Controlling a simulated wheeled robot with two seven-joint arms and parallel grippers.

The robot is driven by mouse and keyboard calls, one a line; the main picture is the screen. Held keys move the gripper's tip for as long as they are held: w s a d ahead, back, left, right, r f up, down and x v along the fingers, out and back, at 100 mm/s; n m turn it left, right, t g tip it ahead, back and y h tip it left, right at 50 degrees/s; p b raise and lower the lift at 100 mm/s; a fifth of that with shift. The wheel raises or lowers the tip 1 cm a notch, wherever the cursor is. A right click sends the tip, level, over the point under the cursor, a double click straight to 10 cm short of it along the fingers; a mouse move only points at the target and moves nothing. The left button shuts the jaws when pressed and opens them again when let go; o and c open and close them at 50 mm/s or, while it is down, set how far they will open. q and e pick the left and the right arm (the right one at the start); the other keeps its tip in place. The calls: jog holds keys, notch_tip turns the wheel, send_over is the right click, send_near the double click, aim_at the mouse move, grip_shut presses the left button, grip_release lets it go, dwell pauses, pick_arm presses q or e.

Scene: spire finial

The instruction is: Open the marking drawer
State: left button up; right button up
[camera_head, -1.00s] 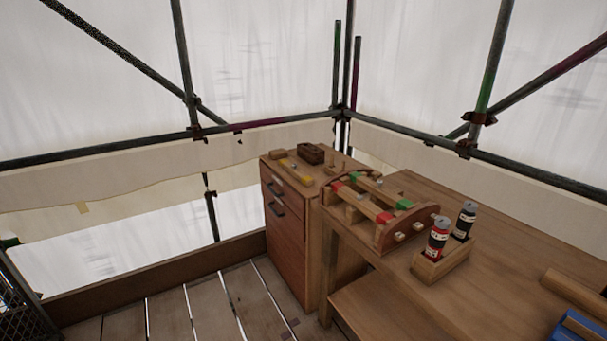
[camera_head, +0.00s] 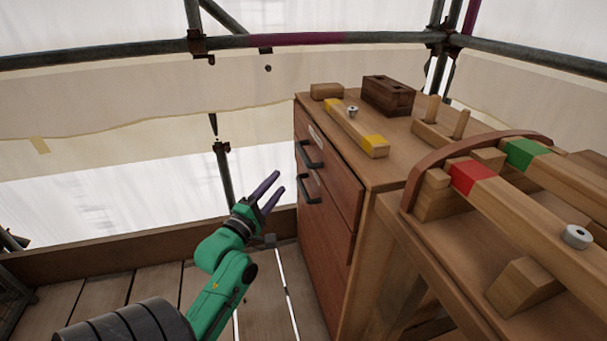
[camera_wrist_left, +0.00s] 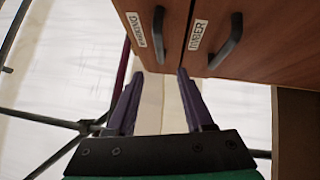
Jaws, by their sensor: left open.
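A wooden cabinet (camera_head: 372,175) with reddish-brown drawer fronts stands right of centre in the head view. Its upper drawer (camera_head: 336,165) and the drawer below (camera_head: 325,208) are shut, each with a dark bar handle. In the left wrist view, a label appearing to read MARKING (camera_wrist_left: 136,29) sits beside one handle (camera_wrist_left: 158,35); the neighbouring drawer's label (camera_wrist_left: 198,35) seems to read TIMBER. My left gripper (camera_head: 279,182) is open and empty, left of the handles and apart from them. Its purple fingers (camera_wrist_left: 160,72) point at the drawer fronts. My right gripper is not in view.
On the cabinet top are a yellow-ended wooden bar (camera_head: 355,127), a dark brown block (camera_head: 388,95) and a pegged block (camera_head: 440,130). A workbench with a wooden frame (camera_head: 495,190) adjoins at right. Plank floor (camera_head: 170,285) is open before the cabinet; scaffold poles stand behind.

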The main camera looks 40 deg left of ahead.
aim_at(302, 152)
pick_arm(q)
jog(key=b+x, duration=0.1)
jog(key=x, duration=1.2)
jog(key=shift+w+a+r, duration=0.1)
jog(key=shift+w+r, duration=0.05)
jog(key=shift+w, duration=0.4)
grip_shut()
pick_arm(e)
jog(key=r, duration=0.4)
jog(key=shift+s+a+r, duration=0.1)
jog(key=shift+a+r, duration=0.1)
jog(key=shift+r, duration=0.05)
